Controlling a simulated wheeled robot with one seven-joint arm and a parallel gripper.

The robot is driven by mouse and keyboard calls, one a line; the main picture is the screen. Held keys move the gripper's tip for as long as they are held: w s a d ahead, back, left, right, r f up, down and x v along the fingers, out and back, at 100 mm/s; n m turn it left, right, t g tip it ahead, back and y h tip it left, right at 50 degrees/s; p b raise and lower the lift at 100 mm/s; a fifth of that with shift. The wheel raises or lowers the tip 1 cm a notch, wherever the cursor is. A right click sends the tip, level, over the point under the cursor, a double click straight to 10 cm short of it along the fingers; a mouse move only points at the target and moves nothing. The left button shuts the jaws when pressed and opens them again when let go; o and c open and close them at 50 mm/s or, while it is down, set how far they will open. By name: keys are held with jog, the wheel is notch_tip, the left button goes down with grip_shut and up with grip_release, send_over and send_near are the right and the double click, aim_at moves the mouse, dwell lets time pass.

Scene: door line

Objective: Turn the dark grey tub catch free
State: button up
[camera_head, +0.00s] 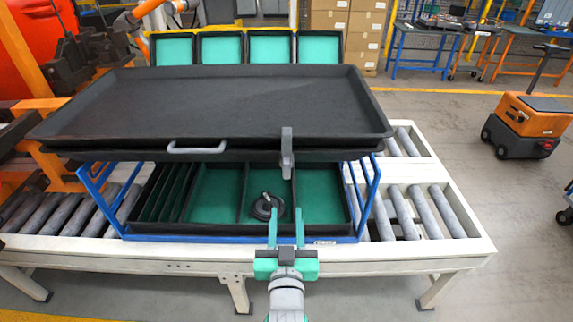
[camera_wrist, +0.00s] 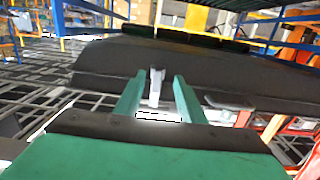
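The grey catch (camera_head: 287,150) is a narrow upright lever on the front rim of the large black tub (camera_head: 220,100), right of its middle. In the wrist view the catch (camera_wrist: 156,88) shows light grey, lined up between my fingers. My gripper (camera_head: 286,213) has two green fingers, spread apart and empty. It is in front of and below the catch in the head view, with a gap in the picture between them. The fingers (camera_wrist: 158,82) frame the catch in the wrist view; whether they reach it in depth is hard to tell.
A grey handle (camera_head: 198,148) sits on the tub's front, left of the catch. The tub rests above a blue frame (camera_head: 370,200) holding a green-lined divided tray with a coiled black cable (camera_head: 266,207). A roller conveyor (camera_head: 425,212) lies underneath. An orange cart (camera_head: 525,122) stands right.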

send_near(286, 168)
jog(key=w, duration=1.1)
jog(key=shift+w+f, duration=0.2)
jog(key=shift+w, duration=0.1)
grip_shut()
